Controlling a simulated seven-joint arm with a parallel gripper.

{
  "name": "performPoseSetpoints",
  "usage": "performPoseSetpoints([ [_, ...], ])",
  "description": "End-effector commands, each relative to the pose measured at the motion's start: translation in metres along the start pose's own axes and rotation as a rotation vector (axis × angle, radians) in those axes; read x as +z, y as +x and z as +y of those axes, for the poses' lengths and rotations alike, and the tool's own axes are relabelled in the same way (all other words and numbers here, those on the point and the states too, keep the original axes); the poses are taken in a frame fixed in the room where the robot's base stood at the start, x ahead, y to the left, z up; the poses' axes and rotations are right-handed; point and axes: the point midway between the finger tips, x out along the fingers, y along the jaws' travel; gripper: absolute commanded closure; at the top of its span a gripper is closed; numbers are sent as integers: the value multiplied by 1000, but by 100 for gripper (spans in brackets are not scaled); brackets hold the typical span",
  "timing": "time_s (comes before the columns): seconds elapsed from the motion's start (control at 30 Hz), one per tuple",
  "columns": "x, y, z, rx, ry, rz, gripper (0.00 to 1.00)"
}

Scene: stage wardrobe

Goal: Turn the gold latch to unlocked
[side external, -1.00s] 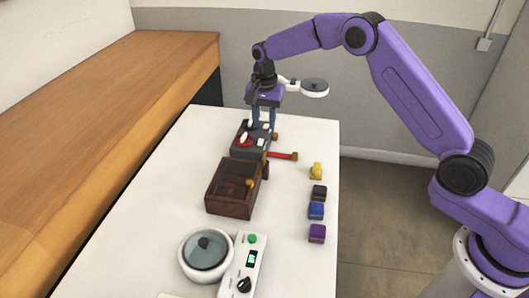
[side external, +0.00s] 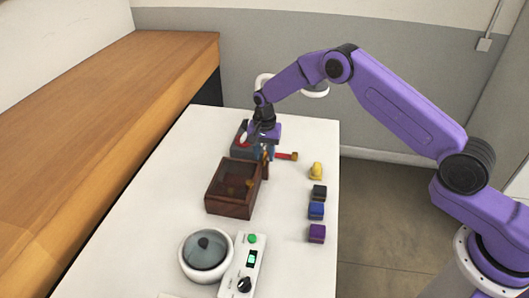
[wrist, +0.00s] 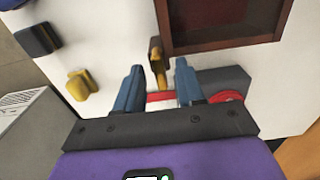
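The gold latch (wrist: 158,65) shows in the wrist view beside the wall of the dark wooden box (wrist: 225,45). My gripper (wrist: 159,72) is open, with one blue finger to each side of the latch. The latch is at or just beyond the fingertips; I cannot tell whether they touch it. In the side view my gripper (side external: 264,150) is low at the far right corner of the wooden box (side external: 228,205), and the latch is mostly hidden there. I cannot read whether the latch is locked or unlocked.
A grey control box (side external: 240,140) with red parts stands behind my gripper. A yellow piece (side external: 317,171) and black (side external: 319,193), blue (side external: 316,211) and purple (side external: 317,234) blocks line the right edge. A lidded white dish (side external: 205,276) and a white panel (side external: 240,270) are in front.

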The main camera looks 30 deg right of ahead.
Motion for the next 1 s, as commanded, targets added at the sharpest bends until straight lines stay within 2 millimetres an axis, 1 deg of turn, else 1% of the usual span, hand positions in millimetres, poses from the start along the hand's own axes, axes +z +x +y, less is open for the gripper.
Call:
performPoseSetpoints([
  [0.13, 0, 0, 0, 0, 0, 0, 62],
  [0.17, 0, 0, 0, 0, 0, 0, 71],
  [0.2, 0, 0, 0, 0, 0, 0, 84],
  [0.23, 0, 0, 0, 0, 0, 0, 94],
  [0.27, 0, 0, 0, -1, 0, 0, 100],
  [0.67, 0, -1, 0, -1, -38, 0, 100],
  [0.87, 0, -1, 0, -1, -146, 0, 100],
  [1.0, 0, -1, 0, -1, -261, 1, 100],
])
